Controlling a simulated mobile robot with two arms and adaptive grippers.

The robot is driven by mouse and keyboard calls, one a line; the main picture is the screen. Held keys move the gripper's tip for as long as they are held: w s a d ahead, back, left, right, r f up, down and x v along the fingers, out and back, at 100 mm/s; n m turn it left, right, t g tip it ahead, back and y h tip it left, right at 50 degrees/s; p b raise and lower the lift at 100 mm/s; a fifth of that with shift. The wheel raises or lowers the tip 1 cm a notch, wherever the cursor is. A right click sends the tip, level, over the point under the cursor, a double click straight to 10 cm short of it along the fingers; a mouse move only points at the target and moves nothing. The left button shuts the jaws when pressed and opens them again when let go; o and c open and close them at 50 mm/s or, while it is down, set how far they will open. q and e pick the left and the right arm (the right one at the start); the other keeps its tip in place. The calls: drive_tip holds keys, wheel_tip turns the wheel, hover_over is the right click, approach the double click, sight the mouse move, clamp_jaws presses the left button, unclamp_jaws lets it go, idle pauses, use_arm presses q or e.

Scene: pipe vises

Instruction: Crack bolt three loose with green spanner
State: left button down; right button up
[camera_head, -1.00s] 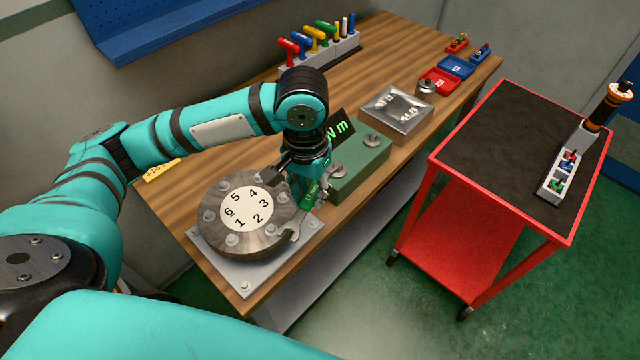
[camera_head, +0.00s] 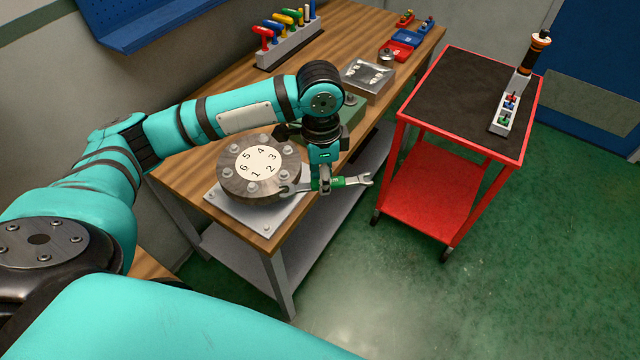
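The round steel flange (camera_head: 233,184) lies on its square plate at the bench's near corner, with a white dial (camera_head: 257,162) numbered 1 to 6 and bolts around its rim. The place beside numeral 3 is partly covered by my gripper. My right gripper is out of view.
A green box (camera_head: 350,118) stands behind my gripper, with a silver tray (camera_head: 368,78) beyond. A rack of coloured-handled tools (camera_head: 288,42) stands at the bench's back. A red cart (camera_head: 455,105) is on the right. The floor between is clear.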

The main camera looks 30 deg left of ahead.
use_arm(q)
drive_tip(key=w+a+f+m+p, duration=0.1)
drive_tip(key=w+a+f+m, duration=0.4)
drive_tip(key=m, duration=0.7)
drive_tip(key=shift+w+a+f, duration=0.15)
drive_tip(key=shift+w+f, duration=0.45)
drive_tip(key=shift+f, duration=0.5)
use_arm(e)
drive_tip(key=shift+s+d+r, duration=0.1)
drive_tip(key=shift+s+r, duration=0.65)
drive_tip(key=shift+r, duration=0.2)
use_arm(q)
drive_tip(key=shift+p, duration=0.3)
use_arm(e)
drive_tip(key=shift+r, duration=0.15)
use_arm(q)
drive_tip(key=shift+p, duration=0.3)
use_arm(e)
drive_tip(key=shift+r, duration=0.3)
use_arm(q)
drive_tip(key=shift+w+a, duration=0.35)
drive_tip(key=shift+a, duration=0.45)
drive_tip(key=shift+w+a, duration=0.35)
drive_tip(key=shift+a, duration=0.45)
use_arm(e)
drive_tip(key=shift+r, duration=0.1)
